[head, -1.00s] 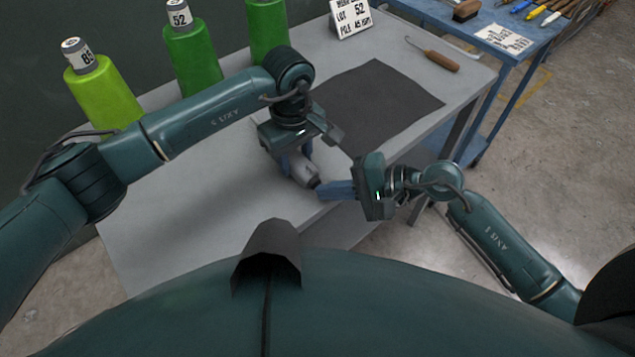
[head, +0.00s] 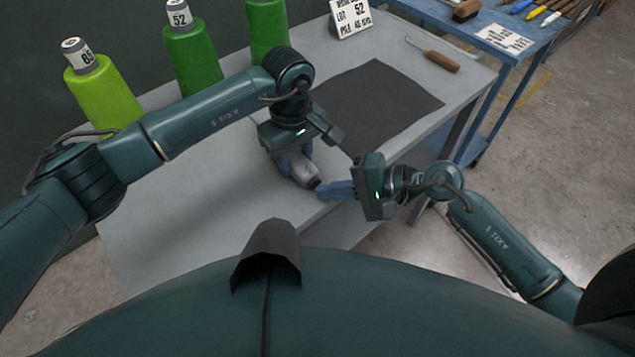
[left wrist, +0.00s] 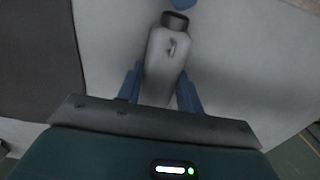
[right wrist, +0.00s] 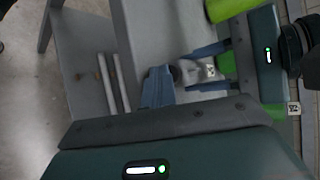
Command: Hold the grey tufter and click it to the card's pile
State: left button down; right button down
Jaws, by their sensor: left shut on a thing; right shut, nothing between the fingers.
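The grey tufter (head: 304,174) is a pale grey body with a dark collar at one end. My left gripper (head: 290,163) is shut on it above the grey table; the left wrist view shows the tufter (left wrist: 165,62) between the blue fingers. My right gripper (head: 324,190) is shut and empty, its blue fingertips close to the tufter's dark end. I cannot tell whether they touch it. In the right wrist view the tufter (right wrist: 197,71) lies just beyond the shut fingers. The white card (head: 350,18) stands at the table's back; it reads LOT 52 and a PILE line with 45.
The grey table (head: 180,230) is clear at front left. A dark turf mat (head: 375,100) and a wooden-handled hook (head: 440,60) lie on it. Green yarn cones (head: 193,60) stand along the back left. A blue tool bench (head: 490,15) stands at the back right.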

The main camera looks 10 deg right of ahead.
jog(key=shift+s+d, duration=0.4)
jog(key=shift+s, duration=0.2)
jog(key=s+d, duration=0.1)
jog(key=s, duration=0.2)
jog(key=s+d, duration=0.1)
jog(key=shift+s+d, duration=0.15)
jog(key=shift+d, duration=0.15)
dwell(0.4)
pick_arm(q)
jog(key=c, duration=0.8)
grip_release()
jog(key=shift+c, duration=0.2)
